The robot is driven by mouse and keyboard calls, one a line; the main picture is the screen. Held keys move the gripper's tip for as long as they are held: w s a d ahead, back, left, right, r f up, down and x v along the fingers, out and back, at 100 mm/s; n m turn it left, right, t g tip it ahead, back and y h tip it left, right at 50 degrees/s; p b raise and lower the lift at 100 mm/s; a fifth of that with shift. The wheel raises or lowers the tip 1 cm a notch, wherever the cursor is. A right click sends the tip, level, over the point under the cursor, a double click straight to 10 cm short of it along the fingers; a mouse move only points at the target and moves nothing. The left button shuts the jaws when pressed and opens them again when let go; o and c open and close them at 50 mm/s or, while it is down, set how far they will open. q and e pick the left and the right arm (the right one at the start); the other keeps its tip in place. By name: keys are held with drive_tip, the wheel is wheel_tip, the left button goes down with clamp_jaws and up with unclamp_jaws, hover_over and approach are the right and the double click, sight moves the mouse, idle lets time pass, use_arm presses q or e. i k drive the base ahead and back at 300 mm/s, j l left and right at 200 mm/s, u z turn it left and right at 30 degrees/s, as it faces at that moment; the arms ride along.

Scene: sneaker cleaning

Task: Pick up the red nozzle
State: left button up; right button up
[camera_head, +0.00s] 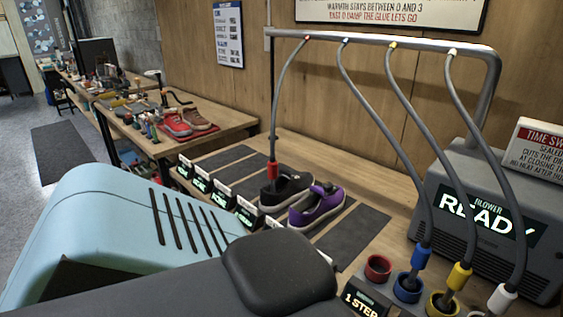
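The red nozzle (273,173) hangs upright at the end of the leftmost grey hose (281,105). It is at the left end of the black shoe (285,190) on the bench. I cannot tell whether its tip is inside the shoe or just behind it. The red holder cup (377,267) at the front right is empty. Neither of my grippers shows in this view.
The blue nozzle (421,257), yellow nozzle (459,276) and white nozzle (502,297) are at their holders. A purple shoe (318,207) is beside the black one. The overhead rail (385,38) carries the hoses; the blower (483,215) reads READY. Dark mats (352,237) there are partly bare.

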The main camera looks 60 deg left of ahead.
sight(272, 164)
drive_tip(key=k+j+z, duration=0.15)
drive_tip(key=j, duration=0.3)
drive_tip(key=k+j+z, duration=0.15)
drive_tip(key=j, duration=0.3)
drive_tip(key=k+j+z, duration=0.1)
drive_tip(key=j, duration=0.35)
drive_tip(key=k+j+z, duration=0.15)
drive_tip(key=k+j, duration=0.35)
drive_tip(key=j, duration=0.25)
drive_tip(key=k+j, duration=0.25)
drive_tip(key=j, duration=0.15)
drive_tip(key=k+j, duration=0.2)
drive_tip(key=j, duration=0.25)
drive_tip(key=k+j, duration=0.25)
drive_tip(key=j, duration=0.2)
